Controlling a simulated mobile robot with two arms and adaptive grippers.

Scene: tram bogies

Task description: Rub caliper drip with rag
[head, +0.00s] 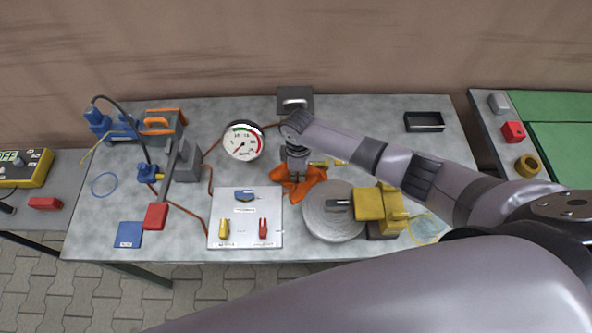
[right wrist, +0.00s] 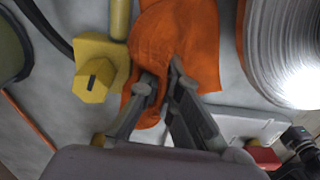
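The orange rag (head: 312,181) lies crumpled on the grey workbench, left of the brake disc (head: 325,222). My right gripper (head: 297,166) reaches down onto the rag. In the right wrist view, its two fingers (right wrist: 163,75) are close together with a fold of the rag (right wrist: 185,40) pinched between them. The yellow caliper (head: 372,204) sits at the right side of the disc. A pale yellowish round patch (head: 425,229), which looks like the drip, is on the bench right of the caliper, partly beside my arm. My left gripper is not seen.
The workbench (head: 385,130) holds a round gauge (head: 243,141), a white panel (head: 245,232) with small coloured parts, and a yellow fitting (right wrist: 95,80) beside the rag. A black tray (head: 424,121) stands back right. Blue pump parts fill the left.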

